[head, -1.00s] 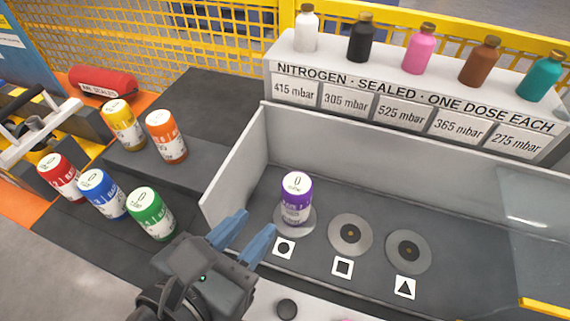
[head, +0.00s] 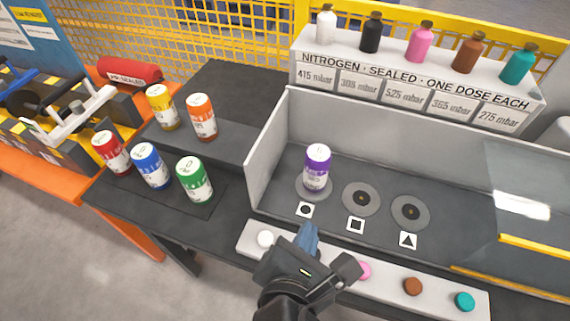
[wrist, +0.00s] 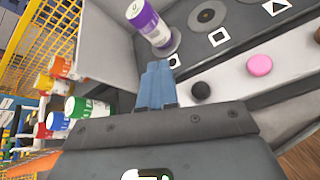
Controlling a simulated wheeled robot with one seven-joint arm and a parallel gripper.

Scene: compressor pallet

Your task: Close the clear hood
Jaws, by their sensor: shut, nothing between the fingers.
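The clear hood (head: 522,190) is at the right end of the grey bay in the head view. It is a see-through panel with a yellow bar (head: 540,248) along its front; its right part is cut off by the frame. The left and middle of the bay are uncovered. A purple canister (head: 317,168) stands on the round pad by the circle sign, and it also shows in the wrist view (wrist: 152,24). My gripper (head: 308,236) is shut and empty, in front of the circle sign and left of the hood, apart from it. Its blue fingers show together in the wrist view (wrist: 158,75).
Two empty pads (head: 361,199) lie right of the canister. A front strip (head: 390,277) carries coloured buttons beside my gripper. The bay's left wall (head: 266,155) stands upright. Several canisters (head: 150,166) stand at left. A bottle shelf (head: 415,90) stands behind.

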